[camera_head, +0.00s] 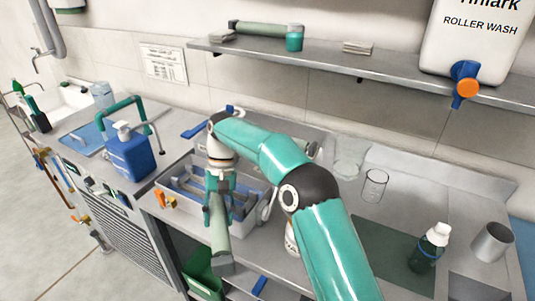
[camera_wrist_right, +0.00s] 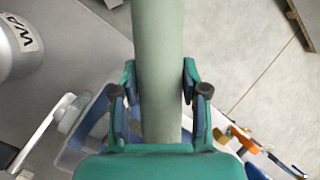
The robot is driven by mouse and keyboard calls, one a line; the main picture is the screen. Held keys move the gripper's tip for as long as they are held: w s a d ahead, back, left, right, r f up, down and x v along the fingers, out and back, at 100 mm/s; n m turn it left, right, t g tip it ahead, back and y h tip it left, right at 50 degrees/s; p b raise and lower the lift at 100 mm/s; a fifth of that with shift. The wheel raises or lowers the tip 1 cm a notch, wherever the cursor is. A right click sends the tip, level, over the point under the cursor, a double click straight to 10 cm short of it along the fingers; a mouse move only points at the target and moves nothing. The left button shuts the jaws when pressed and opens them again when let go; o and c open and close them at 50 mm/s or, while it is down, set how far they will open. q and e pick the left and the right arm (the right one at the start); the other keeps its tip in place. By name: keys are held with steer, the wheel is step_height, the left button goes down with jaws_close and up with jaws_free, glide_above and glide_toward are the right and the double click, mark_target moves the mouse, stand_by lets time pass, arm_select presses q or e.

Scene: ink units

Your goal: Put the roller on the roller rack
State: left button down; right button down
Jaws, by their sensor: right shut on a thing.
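My right gripper (camera_head: 222,185) is shut around a long grey-green roller (camera_head: 220,240), which slants down towards the front edge of the counter. In the right wrist view, the roller (camera_wrist_right: 160,65) runs between the two fingers (camera_wrist_right: 160,95) and out of the top of the picture. Below and behind the gripper is a grey metal tray or basin (camera_head: 175,205) with blue bars in it, partly hidden by my arm. I cannot tell for sure whether this is the roller rack. My left gripper is not in view.
A blue jug (camera_head: 130,158) stands left of the basin. A wall shelf (camera_head: 340,67) holds a roller-like tube (camera_head: 262,29) and a white wash container (camera_head: 475,45). Glass beakers (camera_head: 375,186), a green bottle (camera_head: 430,247) and a metal cup (camera_head: 492,243) stand at right.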

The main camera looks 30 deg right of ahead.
steer(key=shift+w+d+r, duration=0.1)
steer(key=shift+w, duration=0.05)
steer(key=shift+d, duration=0.1)
